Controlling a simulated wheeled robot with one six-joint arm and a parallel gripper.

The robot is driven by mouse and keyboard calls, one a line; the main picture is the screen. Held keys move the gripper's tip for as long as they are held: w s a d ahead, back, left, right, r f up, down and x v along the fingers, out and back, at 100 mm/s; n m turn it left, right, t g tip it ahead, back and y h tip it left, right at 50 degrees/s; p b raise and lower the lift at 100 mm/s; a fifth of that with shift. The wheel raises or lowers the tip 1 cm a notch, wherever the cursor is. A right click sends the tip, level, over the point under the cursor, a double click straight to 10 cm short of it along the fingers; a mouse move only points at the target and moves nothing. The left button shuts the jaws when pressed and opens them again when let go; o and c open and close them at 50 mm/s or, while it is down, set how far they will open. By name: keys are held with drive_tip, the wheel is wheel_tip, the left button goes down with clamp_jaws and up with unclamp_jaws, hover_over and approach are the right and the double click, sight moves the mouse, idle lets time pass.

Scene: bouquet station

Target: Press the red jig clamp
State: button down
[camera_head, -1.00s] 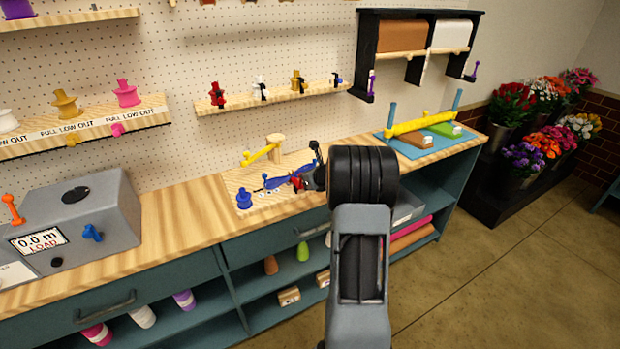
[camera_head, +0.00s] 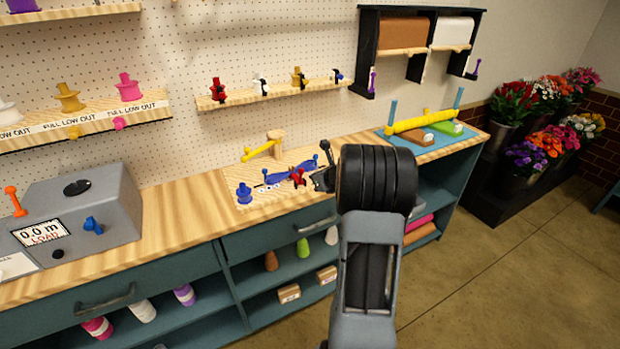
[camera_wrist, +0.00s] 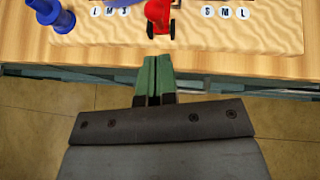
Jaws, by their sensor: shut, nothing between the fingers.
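The red jig clamp (camera_head: 299,177) stands on the light wooden jig board (camera_head: 245,207) on the bench, beside a blue jig bar (camera_head: 280,176). In the wrist view the clamp (camera_wrist: 158,14) is at the top middle, with round S, M, L labels to its right. My gripper (camera_head: 321,180) is just right of the clamp in the head view. In the wrist view its green fingertips (camera_wrist: 152,60) are together and empty, a short way below the clamp in the picture. A small gap shows between them and the clamp.
A blue spool-like knob (camera_head: 244,193) and a yellow lever on a wooden post (camera_head: 261,151) stand on the board. A grey meter box (camera_head: 90,210) is at the left. A blue mat (camera_head: 405,145) with a yellow roller (camera_head: 425,121) lies at the right.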

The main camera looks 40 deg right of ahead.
drive_tip(key=s+r, duration=0.6)
drive_tip(key=shift+d+r, duration=0.15)
drive_tip(key=shift+r, duration=0.15)
idle(0.4)
drive_tip(key=s+a+f+n+g+y, duration=0.1)
drive_tip(key=s+a+f+n+g, duration=0.2)
drive_tip(key=a+n, duration=0.45)
drive_tip(key=s+a+f+n+g+y, duration=0.1)
drive_tip(key=s+a+n+g, duration=0.3)
drive_tip(key=n, duration=0.6)
drive_tip(key=s+a+r+n+h, duration=0.1)
drive_tip(key=s+a+r+n, duration=0.1)
drive_tip(key=s+a+n, duration=0.3)
drive_tip(key=s+a+r+n+h, duration=0.1)
drive_tip(key=s+a+n, duration=0.4)
drive_tip(key=a+n, duration=0.6)
drive_tip(key=shift+a+r+n, duration=0.3)
drive_tip(key=shift+r+n, duration=0.3)
drive_tip(key=shift+n, duration=0.25)
